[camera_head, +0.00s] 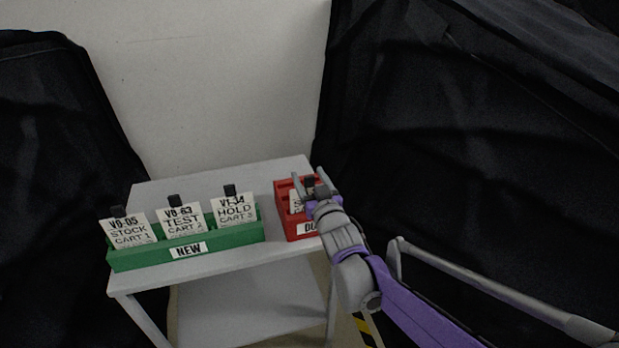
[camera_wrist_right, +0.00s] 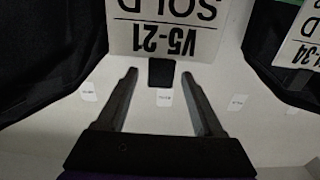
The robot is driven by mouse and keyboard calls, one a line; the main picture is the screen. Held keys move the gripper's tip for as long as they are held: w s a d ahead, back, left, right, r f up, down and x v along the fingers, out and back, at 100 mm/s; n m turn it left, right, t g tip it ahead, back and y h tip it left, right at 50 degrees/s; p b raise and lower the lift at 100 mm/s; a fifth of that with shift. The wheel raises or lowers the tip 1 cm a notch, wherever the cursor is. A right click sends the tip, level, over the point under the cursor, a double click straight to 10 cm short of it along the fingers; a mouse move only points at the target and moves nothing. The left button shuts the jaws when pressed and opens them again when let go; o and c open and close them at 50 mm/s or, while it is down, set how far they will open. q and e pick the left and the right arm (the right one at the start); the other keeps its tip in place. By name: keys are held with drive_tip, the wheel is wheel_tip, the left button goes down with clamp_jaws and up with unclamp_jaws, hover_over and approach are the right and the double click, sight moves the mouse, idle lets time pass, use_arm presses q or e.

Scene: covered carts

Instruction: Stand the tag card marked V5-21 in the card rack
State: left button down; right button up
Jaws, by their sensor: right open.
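The white tag card marked V5-21 SOLD (camera_wrist_right: 165,32) is upside down in the wrist view, with a black tab (camera_wrist_right: 161,72) on its edge. In the head view a white card (camera_head: 296,201) with a black tab stands in the red rack (camera_head: 289,226), mostly hidden by my right gripper (camera_head: 309,175). In the wrist view the right gripper (camera_wrist_right: 160,75) is open, with one finger on each side of the tab and a gap to both. The green rack (camera_head: 230,235) labelled NEW holds three upright cards. My left gripper is out of view.
The green rack's cards are V9-05 (camera_head: 127,231), V8-63 (camera_head: 181,219) and V1-34 (camera_head: 233,209). Both racks stand on a grey cart (camera_head: 215,178). The red rack's label is partly hidden. Black covers (camera_head: 440,130) hang at both sides; a pale wall is behind.

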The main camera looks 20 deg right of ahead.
drive_tip(key=s, duration=1.1)
drive_tip(key=shift+d, duration=0.15)
drive_tip(key=shift+w, duration=0.1)
drive_tip(key=s+f+g+p, duration=0.4)
drive_tip(key=s+g+p, duration=0.1)
drive_tip(key=s, duration=0.7)
drive_tip(key=s+f+g+p, duration=0.3)
drive_tip(key=s+g, duration=0.4)
drive_tip(key=s, duration=0.5)
drive_tip(key=shift+s+f+g+h+p, duration=0.3)
drive_tip(key=shift+s+f+p, duration=0.1)
drive_tip(key=shift+p, duration=0.5)
